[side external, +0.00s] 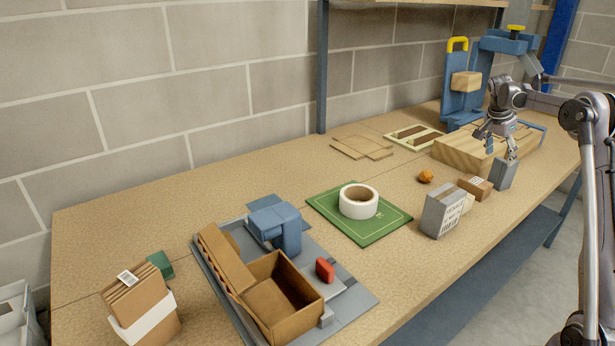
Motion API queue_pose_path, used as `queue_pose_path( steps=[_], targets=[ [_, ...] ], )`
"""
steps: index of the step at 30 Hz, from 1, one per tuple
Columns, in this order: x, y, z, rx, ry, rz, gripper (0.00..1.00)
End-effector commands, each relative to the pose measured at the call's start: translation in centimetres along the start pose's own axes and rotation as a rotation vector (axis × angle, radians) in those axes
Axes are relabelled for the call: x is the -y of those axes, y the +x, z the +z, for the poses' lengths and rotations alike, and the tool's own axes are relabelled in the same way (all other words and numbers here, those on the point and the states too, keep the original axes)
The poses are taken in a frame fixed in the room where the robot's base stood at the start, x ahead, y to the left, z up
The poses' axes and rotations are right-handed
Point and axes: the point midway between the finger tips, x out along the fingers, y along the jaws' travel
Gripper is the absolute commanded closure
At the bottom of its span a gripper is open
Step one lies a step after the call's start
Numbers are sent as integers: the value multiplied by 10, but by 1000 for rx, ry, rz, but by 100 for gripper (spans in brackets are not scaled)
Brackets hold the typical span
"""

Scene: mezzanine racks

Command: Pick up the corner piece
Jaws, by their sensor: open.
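My gripper (500,150) is open above the right part of the bench, its fingers pointing down, over a wooden block (458,152) and near an upright grey block (503,174). I cannot tell whether a fingertip touches the grey block. No part is clearly recognisable as the corner piece. A small cream piece (468,203), partly hidden behind a grey labelled box (442,211), and a small orange lump (425,176) lie left of and nearer than the gripper; both are too small to identify.
A small brown carton (475,187) stands beside the grey block. A white tape roll (358,201) sits on a green mat (386,228). An open cardboard box (300,318) is at the front left. A blue fixture (463,105) stands behind the wooden block.

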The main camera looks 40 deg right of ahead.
Motion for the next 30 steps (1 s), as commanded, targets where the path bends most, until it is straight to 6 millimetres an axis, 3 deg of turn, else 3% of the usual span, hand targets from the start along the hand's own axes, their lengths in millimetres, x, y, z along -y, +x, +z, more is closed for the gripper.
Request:
queue_pose_path(
  steps=[6,14,24,30],
  targets=[
    [0,30,0,1,-1,-1,36],
    [0,44,0,1,-2,-2,36],
    [-1,86,-1,0,-3,-4,36],
    [-1,90,-1,0,-4,-4,36]
  ],
)
